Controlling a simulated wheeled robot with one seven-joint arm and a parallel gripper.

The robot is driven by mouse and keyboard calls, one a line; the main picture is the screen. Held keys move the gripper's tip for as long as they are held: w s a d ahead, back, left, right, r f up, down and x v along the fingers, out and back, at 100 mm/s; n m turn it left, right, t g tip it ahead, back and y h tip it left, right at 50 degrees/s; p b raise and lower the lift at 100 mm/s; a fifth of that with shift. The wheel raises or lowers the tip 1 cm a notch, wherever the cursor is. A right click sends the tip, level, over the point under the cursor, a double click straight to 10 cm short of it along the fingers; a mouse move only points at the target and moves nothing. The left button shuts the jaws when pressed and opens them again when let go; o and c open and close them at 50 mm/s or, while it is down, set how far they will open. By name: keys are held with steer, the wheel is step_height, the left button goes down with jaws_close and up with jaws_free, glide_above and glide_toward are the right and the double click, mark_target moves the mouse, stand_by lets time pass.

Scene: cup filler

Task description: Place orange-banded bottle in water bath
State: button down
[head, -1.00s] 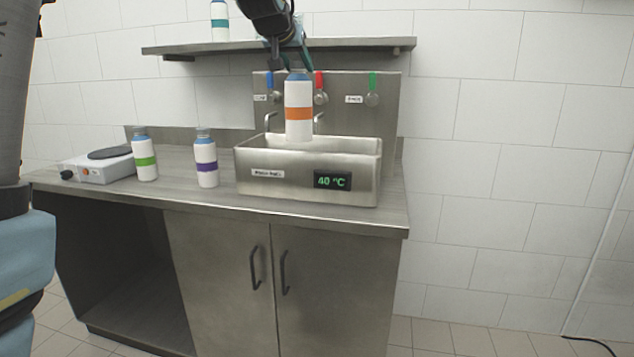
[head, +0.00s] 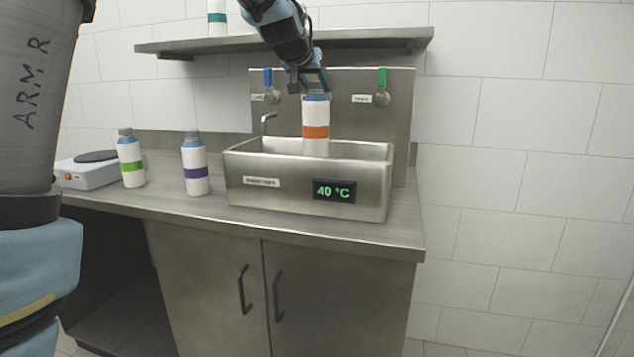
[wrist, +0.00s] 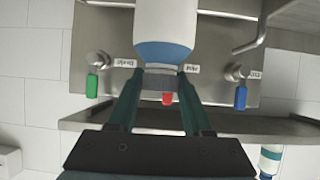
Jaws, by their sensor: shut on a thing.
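The orange-banded bottle (head: 315,122) is white with a blue shoulder and hangs upright in my gripper (head: 311,88). Its lower end is at or just below the level of the water bath's back rim in the head view; the front wall does not hide it. The water bath (head: 290,193) is a steel basin on the counter with a display reading 40 °C. In the wrist view my gripper (wrist: 158,100) is shut on the bottle's neck, and the white body with blue shoulder (wrist: 165,35) shows beyond the fingers. The bath's inside floor and any water are hidden.
A purple-banded bottle (head: 195,165) and a green-banded bottle (head: 131,160) stand left of the bath. A hot plate (head: 90,170) is farther left. A shelf (head: 375,42) runs above. Blue (head: 268,78) and green (head: 382,78) valve handles and a tap (head: 267,118) are behind.

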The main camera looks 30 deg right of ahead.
mark_target(316, 123)
step_height(316, 123, down, 9)
steer(key=shift+f+b, duration=0.2)
steer(key=shift+b, duration=0.35)
steer(key=shift+f, duration=0.15)
steer(key=shift+c, duration=1.6)
jaws_free()
